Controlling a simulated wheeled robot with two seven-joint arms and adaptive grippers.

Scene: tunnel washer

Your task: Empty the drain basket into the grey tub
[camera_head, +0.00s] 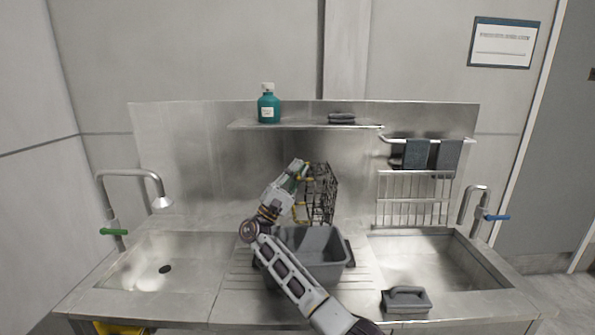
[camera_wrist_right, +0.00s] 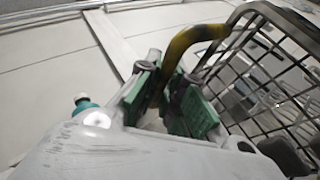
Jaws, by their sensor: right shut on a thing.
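The drain basket (camera_head: 323,194) is a dark wire mesh basket with a yellow handle. It is held tilted on its side above the grey tub (camera_head: 318,246), which stands on the drainboard between the two sinks. My right gripper (camera_head: 301,178) is shut on the basket's yellow handle; in the right wrist view the green finger pads (camera_wrist_right: 172,100) close at the handle (camera_wrist_right: 197,38) and the mesh (camera_wrist_right: 275,75) is at the right. My arm hides part of the tub. I cannot tell whether anything is inside the basket or tub. My left gripper is not in view.
A left sink (camera_head: 150,262) and a right sink (camera_head: 430,258) flank the drainboard, each with a tap. A teal bottle (camera_head: 268,106) stands on the shelf (camera_head: 300,125) above. A grey handled block (camera_head: 406,299) lies at the front right. Dark cloths (camera_head: 417,154) hang on a rail.

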